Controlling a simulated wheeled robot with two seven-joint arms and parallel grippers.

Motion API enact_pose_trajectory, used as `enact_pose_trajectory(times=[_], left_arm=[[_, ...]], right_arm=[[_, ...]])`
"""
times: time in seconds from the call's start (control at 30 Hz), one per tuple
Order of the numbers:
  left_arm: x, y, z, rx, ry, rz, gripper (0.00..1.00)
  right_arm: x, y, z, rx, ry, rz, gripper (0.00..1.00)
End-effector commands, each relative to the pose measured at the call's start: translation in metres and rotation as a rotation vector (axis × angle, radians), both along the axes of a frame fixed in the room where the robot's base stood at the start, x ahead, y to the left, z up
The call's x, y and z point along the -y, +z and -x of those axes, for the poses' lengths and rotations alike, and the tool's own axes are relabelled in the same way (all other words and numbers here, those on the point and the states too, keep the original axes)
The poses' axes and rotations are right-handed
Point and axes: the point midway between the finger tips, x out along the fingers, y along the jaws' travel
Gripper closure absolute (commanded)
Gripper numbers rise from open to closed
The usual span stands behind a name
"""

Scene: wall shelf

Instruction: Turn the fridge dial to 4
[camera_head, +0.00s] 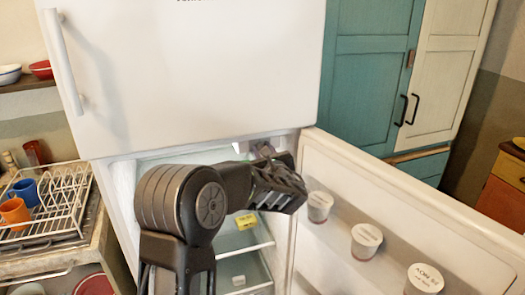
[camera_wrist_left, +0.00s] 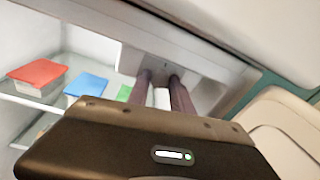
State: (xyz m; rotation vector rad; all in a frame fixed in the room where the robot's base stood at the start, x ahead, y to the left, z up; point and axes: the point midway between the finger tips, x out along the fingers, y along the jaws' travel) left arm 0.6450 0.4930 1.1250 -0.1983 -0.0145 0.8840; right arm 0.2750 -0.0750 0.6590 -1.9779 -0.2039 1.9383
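The white fridge (camera_head: 190,60) stands with its lower door (camera_head: 340,225) swung open to the right. My left gripper (camera_head: 264,150) reaches into the top of the open compartment, mostly behind my dark arm links. In the left wrist view its two fingers (camera_wrist_left: 162,76) point at a grey control panel (camera_wrist_left: 192,62) under the compartment's ceiling. A narrow gap shows between the fingers, and their tips are at or very near the panel. The dial itself and its numbers cannot be made out; the fingertips cover that spot. My right gripper is in neither view.
A red-lidded box (camera_wrist_left: 37,73) and a blue one (camera_wrist_left: 86,86) sit on a glass shelf left of the fingers. Several white cups, one here (camera_head: 366,238), stand in the door rack. A dish rack (camera_head: 50,200) is at left, teal cabinets (camera_head: 370,70) at right.

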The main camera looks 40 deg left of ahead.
Motion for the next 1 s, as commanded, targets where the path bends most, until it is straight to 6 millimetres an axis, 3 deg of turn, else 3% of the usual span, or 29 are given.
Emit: enact_pose_trajectory(times=[0.1,0.47,1.0], left_arm=[[0.000,-0.001,0.000,-0.001,0.000,0.000,0.65],[0.005,0.000,0.004,0.002,-0.001,0.000,0.65],[0.059,0.004,0.049,0.000,-0.001,0.001,0.65]], right_arm=[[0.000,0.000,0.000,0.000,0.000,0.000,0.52],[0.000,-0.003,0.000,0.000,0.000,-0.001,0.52],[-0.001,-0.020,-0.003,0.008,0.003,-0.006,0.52]])
